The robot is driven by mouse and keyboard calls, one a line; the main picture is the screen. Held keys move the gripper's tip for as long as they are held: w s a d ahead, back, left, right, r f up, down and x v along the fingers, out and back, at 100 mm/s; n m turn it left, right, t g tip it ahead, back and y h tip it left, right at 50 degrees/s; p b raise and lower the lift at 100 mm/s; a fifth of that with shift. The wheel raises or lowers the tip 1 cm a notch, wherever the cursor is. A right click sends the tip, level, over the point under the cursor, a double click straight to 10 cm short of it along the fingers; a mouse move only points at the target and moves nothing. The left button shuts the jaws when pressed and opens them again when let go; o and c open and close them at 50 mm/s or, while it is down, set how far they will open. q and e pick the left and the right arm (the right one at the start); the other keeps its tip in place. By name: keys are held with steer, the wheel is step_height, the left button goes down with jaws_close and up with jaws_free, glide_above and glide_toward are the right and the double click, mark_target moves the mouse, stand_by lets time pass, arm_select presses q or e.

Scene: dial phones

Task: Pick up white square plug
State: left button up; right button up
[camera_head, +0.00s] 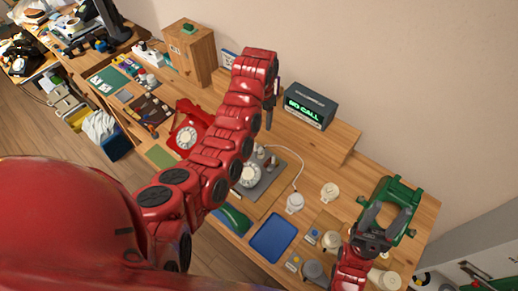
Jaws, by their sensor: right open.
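Two small white plug-like pieces stand on the wooden desk. One white piece (294,203) is near the end of a thin white cord, and another white piece (330,192) is to its right. They are too small to tell which is the square plug. My right gripper (384,207) is open at the lower right, right of both pieces, with its fingers in front of a green frame. My left arm crosses the middle of the view. Its gripper (268,117) is a small dark shape at the arm's end, largely hidden.
A green frame (404,193) stands behind my right gripper. A blue tray (272,238) lies at the front edge. A red dial phone (188,130), a grey dial unit (268,180) and a lit display box (308,106) stand on the desk. Several round pieces crowd the lower right.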

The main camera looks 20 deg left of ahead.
arm_select(q)
steer(key=b, duration=0.7)
glide_above(260, 149)
steer(key=f, duration=0.9)
steer(key=shift+d+f, duration=0.3)
steer(key=shift+f, duration=0.1)
steer(key=shift+f+p, duration=0.1)
steer(key=shift+p, duration=0.2)
steer(key=shift+f+p, duration=0.3)
steer(key=shift+f, duration=0.45)
steer(key=shift+s+a+f+p, duration=0.1)
steer(key=shift+f+p, duration=0.2)
steer(key=shift+p, duration=0.05)
step_height(260, 149, down, 3)
steer(key=shift+a+r+p, duration=0.15)
steer(key=shift+r+p, duration=0.05)
steer(key=shift+p, duration=0.75)
steer(key=shift+f, duration=1.15)
jaws_close()
